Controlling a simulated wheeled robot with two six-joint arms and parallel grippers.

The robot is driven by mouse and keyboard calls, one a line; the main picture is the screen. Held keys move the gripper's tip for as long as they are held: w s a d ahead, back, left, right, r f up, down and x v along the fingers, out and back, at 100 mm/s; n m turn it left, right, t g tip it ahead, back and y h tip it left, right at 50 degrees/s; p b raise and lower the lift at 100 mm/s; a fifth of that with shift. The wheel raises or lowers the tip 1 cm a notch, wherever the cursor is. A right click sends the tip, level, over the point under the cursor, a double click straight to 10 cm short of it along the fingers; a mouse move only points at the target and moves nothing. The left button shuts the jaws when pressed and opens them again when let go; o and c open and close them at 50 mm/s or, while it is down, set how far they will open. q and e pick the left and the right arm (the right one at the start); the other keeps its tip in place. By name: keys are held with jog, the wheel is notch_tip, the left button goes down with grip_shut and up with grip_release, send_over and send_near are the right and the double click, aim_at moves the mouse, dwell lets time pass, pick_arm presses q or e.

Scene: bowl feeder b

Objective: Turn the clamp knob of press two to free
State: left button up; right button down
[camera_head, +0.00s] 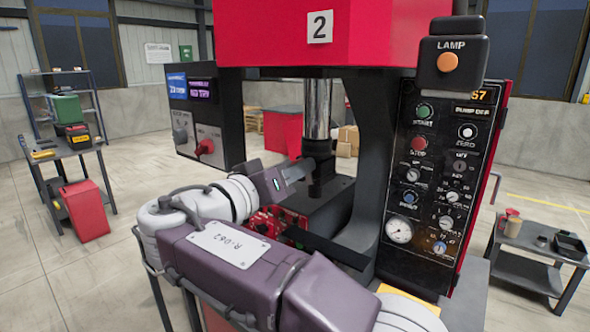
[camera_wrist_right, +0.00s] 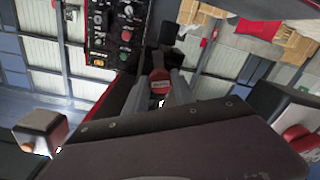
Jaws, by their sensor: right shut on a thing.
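Press two (camera_head: 290,28) stands in front of me, red on top with a white "2" plate. Its bright steel ram (camera_head: 317,105) comes down over a dark block. My right gripper (camera_head: 303,170) reaches in from the left to the foot of the ram. In the right wrist view, my right gripper (camera_wrist_right: 160,90) is shut on a small red piece, which I take for the clamp knob (camera_wrist_right: 158,76). In the head view the knob is hidden at the fingertips, and its turned position cannot be read. My left gripper is not in view.
A control panel (camera_head: 432,180) with buttons, dials and a gauge is on the right, under a lamp box (camera_head: 452,60). A box with a red switch (camera_head: 204,146) hangs at the left, close above my right arm. Side tables stand at far left and right.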

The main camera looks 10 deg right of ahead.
jog(key=shift+n+g+p, duration=0.3)
jog(key=shift+n+p, duration=3.15)
jog(key=shift+n, duration=3.45)
jog(key=c, duration=1.1)
grip_release()
jog(key=shift+o, duration=0.2)
jog(key=shift+a, duration=0.1)
